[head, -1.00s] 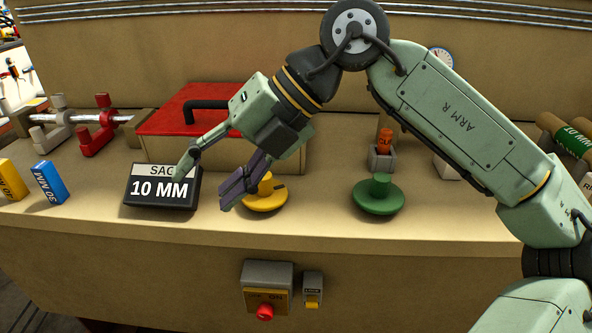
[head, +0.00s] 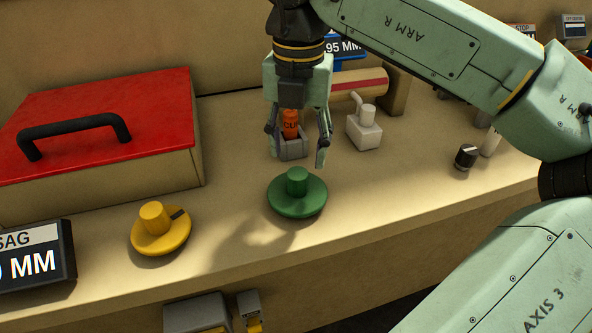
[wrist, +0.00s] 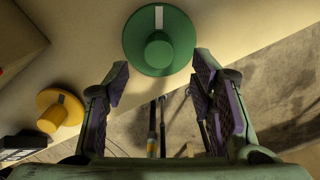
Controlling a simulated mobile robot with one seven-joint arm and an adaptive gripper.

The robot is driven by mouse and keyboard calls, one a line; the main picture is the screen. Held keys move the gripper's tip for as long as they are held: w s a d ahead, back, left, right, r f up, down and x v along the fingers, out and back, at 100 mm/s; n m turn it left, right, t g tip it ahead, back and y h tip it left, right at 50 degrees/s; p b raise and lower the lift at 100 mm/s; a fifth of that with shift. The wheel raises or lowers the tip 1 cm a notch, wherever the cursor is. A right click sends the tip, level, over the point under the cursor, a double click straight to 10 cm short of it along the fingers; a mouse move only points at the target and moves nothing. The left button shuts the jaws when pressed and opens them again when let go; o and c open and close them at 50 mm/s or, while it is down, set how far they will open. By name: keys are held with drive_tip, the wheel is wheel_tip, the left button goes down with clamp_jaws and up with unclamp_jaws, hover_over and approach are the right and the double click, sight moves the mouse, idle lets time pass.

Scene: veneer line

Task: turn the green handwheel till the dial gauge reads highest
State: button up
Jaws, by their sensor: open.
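The green handwheel (head: 311,203) sits on the tan bench with a round knob standing up from its disc. In the wrist view the green handwheel (wrist: 183,33) shows a pale mark near its far rim. My gripper (head: 296,158) points down, open and empty, above and seemingly a little behind the handwheel in the head view. In the wrist view my gripper (wrist: 160,78) has its fingers spread, with the wheel just beyond the tips, and I see no contact. The dial gauge cannot be seen in either view now.
A yellow handwheel (head: 173,239) is to the left, near the SAG display (head: 35,262) and a red-lidded box (head: 100,150). An orange item (head: 290,125) stands in a grey holder behind my fingers. A white block (head: 364,130) and black knob (head: 466,156) are to the right.

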sight(297, 173)
wheel_tip(297, 173, down, 7)
drive_tip(key=shift+f+p, duration=0.2)
drive_tip(key=shift+p, duration=0.3)
drive_tip(key=shift+c, duration=0.3)
drive_tip(key=shift+a, duration=0.1)
drive_tip(key=c, duration=1.1)
